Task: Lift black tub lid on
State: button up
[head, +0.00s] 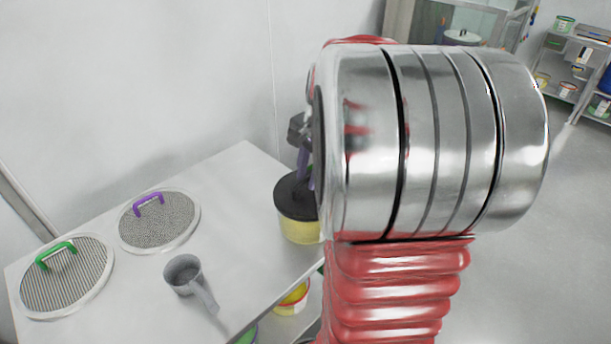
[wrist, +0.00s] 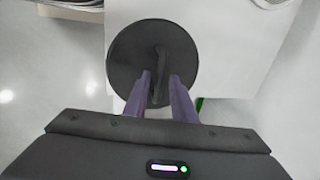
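The round black lid (head: 291,190) lies on top of a yellow tub (head: 301,231) at the table's right edge in the head view. In the wrist view the lid (wrist: 126,55) fills the upper middle, and its black handle (wrist: 160,62) runs up and down the picture. My gripper (wrist: 162,76) has its two purple fingers apart, one on each side of the handle's near end, with gaps showing. The wrist view does not show the tub below the lid. In the head view my arm hides part of the fingers and the lid's right side.
On the white table (head: 232,210) stand a grey scoop (head: 184,273), a mesh disc with a purple handle (head: 160,225) and one with a green handle (head: 65,280). Tubs (head: 291,299) sit on a shelf below. Shelving (head: 575,60) stands far right.

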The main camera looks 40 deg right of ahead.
jog(key=shift+o, duration=0.9)
jog(key=shift+r, duration=0.1)
notch_tip(320, 180, up, 13)
jog(key=s, duration=0.2)
jog(key=shift+s+r, duration=0.15)
jog(key=shift+s, duration=0.2)
